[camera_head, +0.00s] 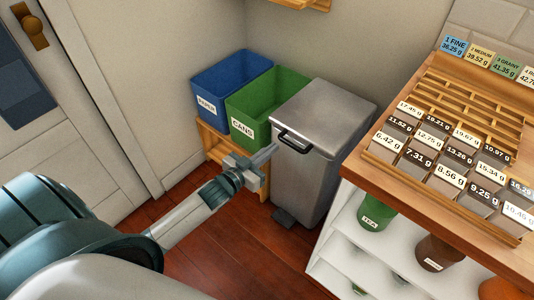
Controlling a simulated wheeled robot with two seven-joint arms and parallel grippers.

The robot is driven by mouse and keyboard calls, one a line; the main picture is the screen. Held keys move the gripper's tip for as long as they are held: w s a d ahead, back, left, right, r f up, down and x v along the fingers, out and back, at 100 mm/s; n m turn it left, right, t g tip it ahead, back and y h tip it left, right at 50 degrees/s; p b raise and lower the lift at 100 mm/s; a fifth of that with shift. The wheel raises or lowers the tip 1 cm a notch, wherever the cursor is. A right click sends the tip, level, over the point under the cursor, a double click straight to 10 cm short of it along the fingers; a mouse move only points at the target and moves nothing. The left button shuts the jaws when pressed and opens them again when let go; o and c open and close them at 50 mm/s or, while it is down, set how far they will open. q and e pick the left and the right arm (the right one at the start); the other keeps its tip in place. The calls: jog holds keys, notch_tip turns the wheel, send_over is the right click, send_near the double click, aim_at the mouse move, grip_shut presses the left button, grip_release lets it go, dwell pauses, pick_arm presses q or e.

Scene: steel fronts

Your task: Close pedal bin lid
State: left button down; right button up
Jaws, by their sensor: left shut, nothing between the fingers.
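The pedal bin (302,182) is a grey steel box in the corner, with a dark pedal (285,218) low at its front. Its lid (323,110) lies flat over the top, and no gap shows from here. A black handle (294,140) is on the lid's front edge. My left gripper (262,158) is shut and empty, just left of and below the handle, in front of the bin's left front corner. Whether its fingertips touch the bin I cannot tell. My right gripper is not in view.
A blue bin (232,84) and a green bin (264,101) labelled CANS stand on a wooden stand (213,143) left of the pedal bin. A counter (377,164) with a wooden rack and labelled blocks stands close on the right. The wooden floor (240,245) in front is free.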

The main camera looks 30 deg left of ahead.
pick_arm(q)
jog(key=shift+s+a, duration=0.15)
jog(key=shift+s, duration=0.5)
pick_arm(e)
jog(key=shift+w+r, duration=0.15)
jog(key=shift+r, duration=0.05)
pick_arm(q)
jog(key=shift+f, duration=0.1)
